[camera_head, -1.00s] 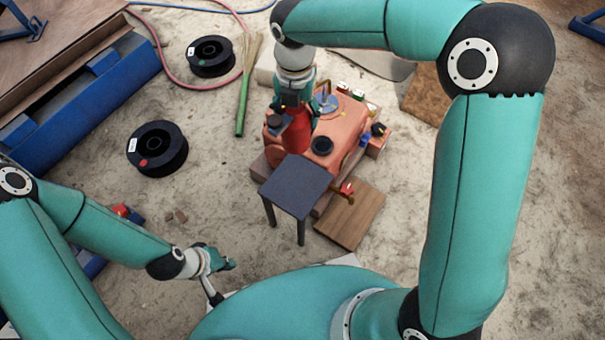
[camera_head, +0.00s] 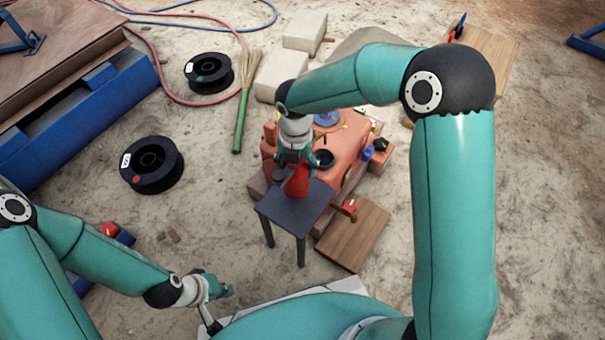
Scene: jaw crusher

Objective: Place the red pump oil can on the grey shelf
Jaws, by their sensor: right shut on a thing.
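The red pump oil can (camera_head: 298,183) is in the head view, at the far side of the grey shelf (camera_head: 296,213), a small dark grey stand on legs. My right gripper (camera_head: 294,162) is shut on the can's upper part from above. The can covers part of the shelf top; I cannot tell whether its base touches the shelf. My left gripper (camera_head: 218,288) is at the lower left, well away from the can and shelf. Its fingers are small and partly hidden, so I cannot tell if it is open.
An orange machine (camera_head: 345,150) stands right behind the shelf. A wooden board (camera_head: 352,236) lies to the shelf's right. Black spools (camera_head: 152,165), a green-handled broom (camera_head: 241,115) and pale blocks (camera_head: 280,75) lie farther off.

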